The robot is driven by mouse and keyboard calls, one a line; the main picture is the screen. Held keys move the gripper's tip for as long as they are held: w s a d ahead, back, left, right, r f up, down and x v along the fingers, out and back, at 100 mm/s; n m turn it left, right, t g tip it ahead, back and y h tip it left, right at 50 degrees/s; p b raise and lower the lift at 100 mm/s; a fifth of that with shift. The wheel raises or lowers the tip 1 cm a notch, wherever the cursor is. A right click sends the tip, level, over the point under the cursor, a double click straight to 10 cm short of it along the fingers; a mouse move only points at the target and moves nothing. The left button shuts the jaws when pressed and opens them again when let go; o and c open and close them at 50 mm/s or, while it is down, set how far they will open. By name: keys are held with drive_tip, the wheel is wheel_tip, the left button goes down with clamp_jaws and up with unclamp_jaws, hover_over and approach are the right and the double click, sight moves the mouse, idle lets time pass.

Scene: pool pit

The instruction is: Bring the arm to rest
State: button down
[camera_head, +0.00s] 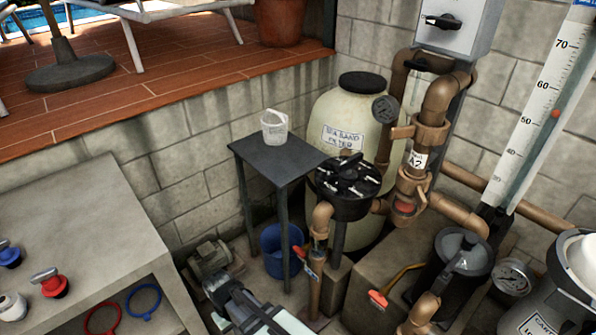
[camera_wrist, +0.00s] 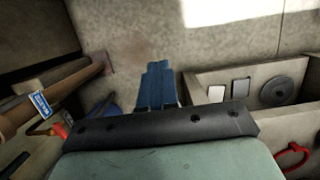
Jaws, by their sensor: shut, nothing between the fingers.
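My gripper (camera_wrist: 158,85) shows in the wrist view as blue fingers pressed together, with nothing between them. Behind the fingers are a black band and my pale green wrist body. The fingers point toward a grey concrete surface and do not visibly touch anything. In the head view, a pale green and dark part of my arm enters at the bottom edge, left of centre; I cannot make out the fingertips there.
A dark side table (camera_head: 277,158) bears a white cup (camera_head: 274,127); a blue bucket (camera_head: 272,252) is below. A concrete bench (camera_head: 75,215) with fittings and rings stands left.

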drive_tip(key=d+f+m+g, duration=0.1)
drive_tip(key=d+f+m, duration=0.1)
drive_tip(key=d+f, duration=0.65)
drive_tip(key=d+f+m+g, duration=0.1)
drive_tip(key=d+f+m, duration=0.15)
drive_tip(key=d, duration=1.15)
drive_tip(key=s+d+f+m+g+y, duration=0.1)
drive_tip(key=s+d+f+m, duration=0.1)
drive_tip(key=s+d, duration=0.4)
drive_tip(key=s+d+f+m+g+y, duration=0.1)
drive_tip(key=s+d+f+m, duration=0.1)
drive_tip(key=s+d+f, duration=0.2)
drive_tip(key=s+d, duration=0.3)
drive_tip(key=d, duration=0.1)
drive_tip(key=shift+s+d+f+g, duration=0.2)
drive_tip(key=shift+s+f+g, duration=0.05)
drive_tip(key=shift+f+g, duration=0.15)
drive_tip(key=c, duration=1.8)
unclamp_jaws()
drive_tip(key=shift+c, duration=0.2)
